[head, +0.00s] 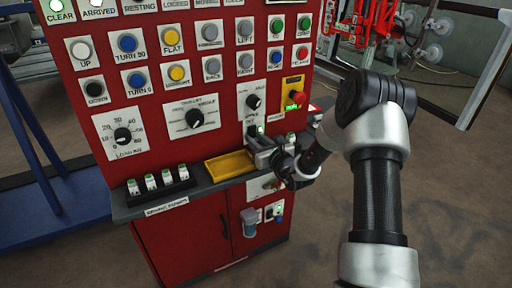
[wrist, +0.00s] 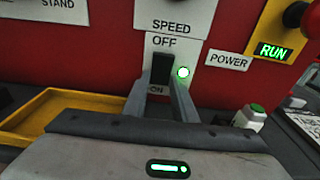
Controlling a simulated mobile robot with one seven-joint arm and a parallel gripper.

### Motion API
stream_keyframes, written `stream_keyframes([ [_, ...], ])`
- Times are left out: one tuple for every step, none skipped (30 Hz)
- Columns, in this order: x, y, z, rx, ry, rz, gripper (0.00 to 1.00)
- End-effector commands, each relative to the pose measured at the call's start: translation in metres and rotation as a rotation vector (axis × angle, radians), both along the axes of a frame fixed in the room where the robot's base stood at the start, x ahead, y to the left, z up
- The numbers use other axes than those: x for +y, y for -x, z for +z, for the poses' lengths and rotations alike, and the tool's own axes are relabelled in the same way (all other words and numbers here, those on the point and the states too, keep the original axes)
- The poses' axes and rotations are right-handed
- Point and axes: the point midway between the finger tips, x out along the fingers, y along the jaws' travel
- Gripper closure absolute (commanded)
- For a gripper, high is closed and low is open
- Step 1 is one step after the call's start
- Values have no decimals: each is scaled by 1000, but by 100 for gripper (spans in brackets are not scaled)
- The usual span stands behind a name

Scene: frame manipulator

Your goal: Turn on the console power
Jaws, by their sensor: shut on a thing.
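The red console (head: 222,130) stands in front of me. Its power switch (wrist: 160,68) is a black lever on a white plate marked OFF above and ON below, with a POWER label (wrist: 228,60) to the right. A green lamp (wrist: 183,72) beside the switch is lit. My gripper (wrist: 160,88) is shut on the switch, one finger on each side of its lower part. In the head view my gripper (head: 259,140) is at the console front above the ledge, and hides part of the switch plate.
A yellow tray (head: 229,165) lies on the ledge just left of my gripper. A red emergency button (head: 297,98) sits above a lit green RUN display (wrist: 272,51). Several small white-and-green items (head: 159,180) stand in a black rack at the ledge's left.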

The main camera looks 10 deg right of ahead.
Motion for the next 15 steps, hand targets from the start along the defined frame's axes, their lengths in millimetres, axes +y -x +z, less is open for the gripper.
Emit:
stream_keyframes([
  [0,0,0,-5,-2,0,97],
  [0,0,0,-6,-2,0,98],
  [0,0,1,-6,-2,0,98],
  [0,0,1,-6,-2,0,98],
  [0,0,1,-6,-2,0,98],
  [0,0,1,-5,-2,0,98],
  [0,0,1,-5,-2,0,98],
  [0,0,1,-5,-2,0,97],
  [0,0,1,-5,-2,0,97],
  [0,0,1,-5,-2,0,70],
  [0,0,1,-5,-2,0,65],
  [0,0,1,-5,-2,0,58],
  [0,0,1,-5,-2,0,56],
  [0,0,1,-4,-1,0,56],
  [0,0,1,-4,-1,0,56],
])
